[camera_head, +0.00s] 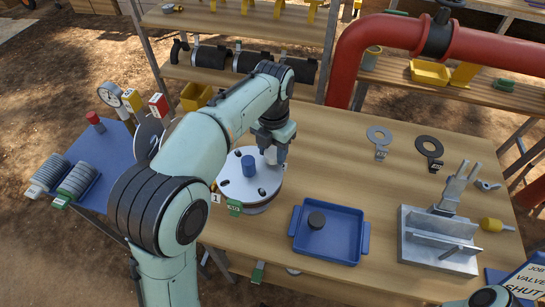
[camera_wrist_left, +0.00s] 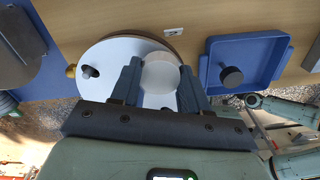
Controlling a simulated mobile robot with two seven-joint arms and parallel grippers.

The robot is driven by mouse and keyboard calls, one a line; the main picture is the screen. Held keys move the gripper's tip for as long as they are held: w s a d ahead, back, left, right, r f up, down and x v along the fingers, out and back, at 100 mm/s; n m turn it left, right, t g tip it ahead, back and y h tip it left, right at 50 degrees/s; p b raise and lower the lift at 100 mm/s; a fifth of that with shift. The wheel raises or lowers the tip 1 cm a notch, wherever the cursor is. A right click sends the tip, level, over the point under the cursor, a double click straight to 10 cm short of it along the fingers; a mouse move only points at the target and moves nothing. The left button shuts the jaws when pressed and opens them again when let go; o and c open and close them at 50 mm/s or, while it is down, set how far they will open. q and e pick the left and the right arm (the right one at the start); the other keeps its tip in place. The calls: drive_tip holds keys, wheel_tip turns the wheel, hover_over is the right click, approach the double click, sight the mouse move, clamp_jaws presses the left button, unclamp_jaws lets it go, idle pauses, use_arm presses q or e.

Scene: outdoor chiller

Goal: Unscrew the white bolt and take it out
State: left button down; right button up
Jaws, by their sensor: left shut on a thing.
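A round flange with a white top (camera_head: 236,186) stands on the wooden table; it also shows in the wrist view (camera_wrist_left: 105,52). My left gripper (camera_head: 275,150) reaches down at the flange's far right side. In the wrist view its two dark fingers (camera_wrist_left: 160,82) are closed on the sides of the round white bolt (camera_wrist_left: 160,72). Whether the bolt's lower end is still in the flange is hidden. My right gripper does not show clearly.
A blue tray (camera_head: 298,249) with a dark round cap (camera_head: 316,220) in it stands right of the flange. A metal fixture (camera_head: 440,240) is farther right. A red pipe (camera_head: 390,32) crosses behind.

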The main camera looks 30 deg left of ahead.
sight(273, 152)
use_arm(q)
drive_tip(key=shift+r, duration=0.1)
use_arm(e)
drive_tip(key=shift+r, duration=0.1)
use_arm(q)
drive_tip(key=shift+r+p, duration=1.55)
drive_tip(key=shift+r, duration=1.15)
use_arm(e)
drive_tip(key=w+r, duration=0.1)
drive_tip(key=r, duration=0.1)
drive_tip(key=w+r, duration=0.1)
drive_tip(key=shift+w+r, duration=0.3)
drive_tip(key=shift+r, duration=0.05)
use_arm(q)
drive_tip(key=c, duration=1.5)
unclamp_jaws()
clamp_jaws()
